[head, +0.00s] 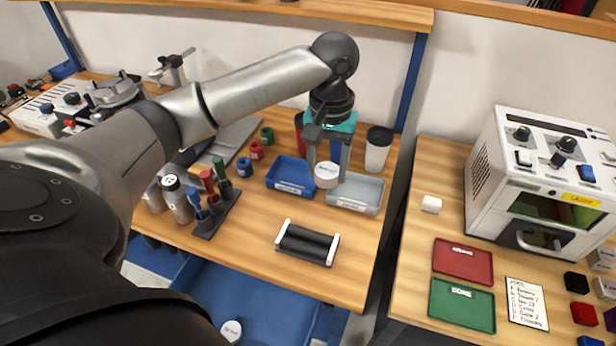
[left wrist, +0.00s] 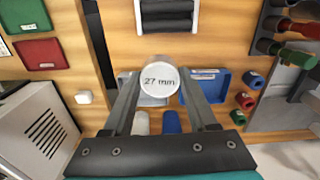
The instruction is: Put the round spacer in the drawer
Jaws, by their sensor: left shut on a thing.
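A white round spacer (head: 327,175), marked "27 mm" on its face in the left wrist view (left wrist: 158,79), is held between the fingertips of my left gripper (head: 327,165). The gripper is shut on it, above the table near the blue and grey trays. The fingers also show in the left wrist view (left wrist: 159,98). The blue drawer (head: 262,300) is open below the table's front edge, and its lower part is cut off by the frame. Another white round piece (head: 231,330) lies in it. My right gripper is not in view.
A blue tray (head: 290,186) and a grey tray (head: 354,206) are below the gripper. A black roller stand (head: 306,244) is near the table's front edge. A tool rack (head: 214,212) and bottles stand left. A white machine (head: 540,175) is on the right table.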

